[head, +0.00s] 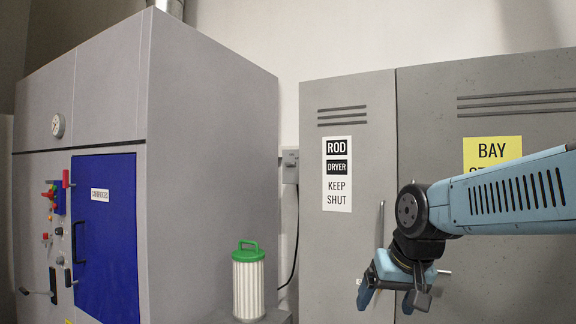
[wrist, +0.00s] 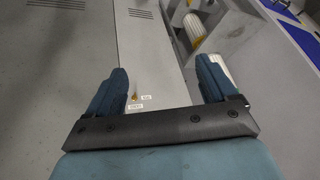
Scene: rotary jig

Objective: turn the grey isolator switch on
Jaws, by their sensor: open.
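A small grey box (head: 290,166) with a dark upper part is on the wall between the two cabinets, with a cable hanging below it. It may be the isolator switch; its position cannot be read. Small controls (head: 46,239), one greyish, also sit on the left cabinet's front, too small to tell apart. My gripper (head: 391,292) is open and empty in front of the right cabinet, to the right of and below the wall box, apart from it. In the wrist view, my two blue fingers (wrist: 164,82) are spread with nothing gripped; no switch is clearly seen there.
A green-topped white canister (head: 248,285) stands on a grey ledge between the cabinets. The right cabinet (head: 350,270) has a vertical handle (head: 380,225) close to my gripper.

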